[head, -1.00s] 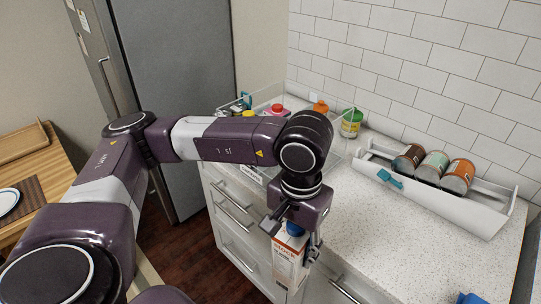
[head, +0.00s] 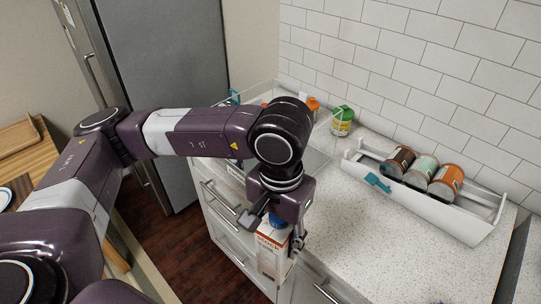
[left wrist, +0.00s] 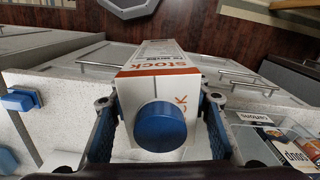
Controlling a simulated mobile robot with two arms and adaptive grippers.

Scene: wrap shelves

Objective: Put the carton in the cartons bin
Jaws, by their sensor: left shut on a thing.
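My left gripper (head: 276,228) is shut on a white and orange carton (head: 270,254) with a blue cap. The carton hangs upright, cap up, in front of the drawers near the counter's front edge. In the left wrist view the carton (left wrist: 160,85) sits between the two blue finger pads, with "STOCK" on its side. A clear bin (head: 322,150) stands on the counter behind my arm, which hides part of it. My right gripper is not in view.
A white rack (head: 420,205) with three cans (head: 422,170) lies along the wall at right. A green-lidded jar (head: 342,121) stands near the clear bin. The counter (head: 370,245) in front of the rack is clear. Drawers (head: 222,208) are below.

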